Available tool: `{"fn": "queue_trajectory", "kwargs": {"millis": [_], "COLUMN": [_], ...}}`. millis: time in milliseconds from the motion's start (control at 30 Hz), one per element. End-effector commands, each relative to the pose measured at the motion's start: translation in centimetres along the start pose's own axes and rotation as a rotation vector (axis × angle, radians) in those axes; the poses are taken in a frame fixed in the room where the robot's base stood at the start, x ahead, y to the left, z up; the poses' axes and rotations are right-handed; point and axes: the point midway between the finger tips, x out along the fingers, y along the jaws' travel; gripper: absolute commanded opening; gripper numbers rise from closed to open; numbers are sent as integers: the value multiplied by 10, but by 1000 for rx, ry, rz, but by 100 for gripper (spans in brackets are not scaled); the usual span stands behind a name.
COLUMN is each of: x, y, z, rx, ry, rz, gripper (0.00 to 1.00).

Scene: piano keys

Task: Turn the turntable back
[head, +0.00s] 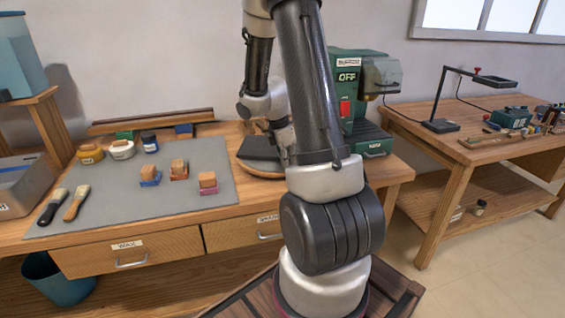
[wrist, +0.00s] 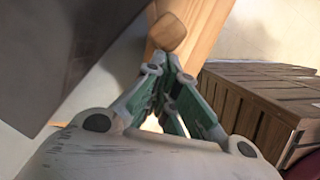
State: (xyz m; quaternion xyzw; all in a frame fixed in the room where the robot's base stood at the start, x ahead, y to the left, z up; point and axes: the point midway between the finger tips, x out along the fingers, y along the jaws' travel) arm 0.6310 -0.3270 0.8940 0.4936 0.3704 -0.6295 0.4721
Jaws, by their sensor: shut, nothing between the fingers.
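The turntable (head: 262,172) is a round wooden disc on the workbench, with a dark wedge-like thing (head: 260,148) on top. My arm covers its right side in the head view. In the wrist view my gripper (wrist: 167,65) is shut and empty, its green-and-grey fingers together. A small rounded wooden piece (wrist: 167,32) lies just beyond the fingertips; I cannot tell whether they touch or whether it belongs to the turntable. A large dark grey surface (wrist: 60,50) fills the left of the wrist view. My fingertips are hidden in the head view.
Left of the turntable, a grey mat (head: 115,185) holds jars, brushes and several wooden-topped blocks. A green machine marked OFF (head: 350,105) stands at the back right. A second bench (head: 470,150) is further right. Drawers (head: 130,255) face the front.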

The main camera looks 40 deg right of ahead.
Motion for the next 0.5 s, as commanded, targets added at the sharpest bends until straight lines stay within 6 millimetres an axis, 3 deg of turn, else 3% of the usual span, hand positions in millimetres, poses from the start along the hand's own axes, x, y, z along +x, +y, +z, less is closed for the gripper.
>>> {"fn": "queue_trajectory", "kwargs": {"millis": [200,500], "x": [4,9], "y": [-1,2], "z": [16,37], "rx": [-98,-93], "ry": [0,0], "rz": [24,24], "gripper": [0,0]}}
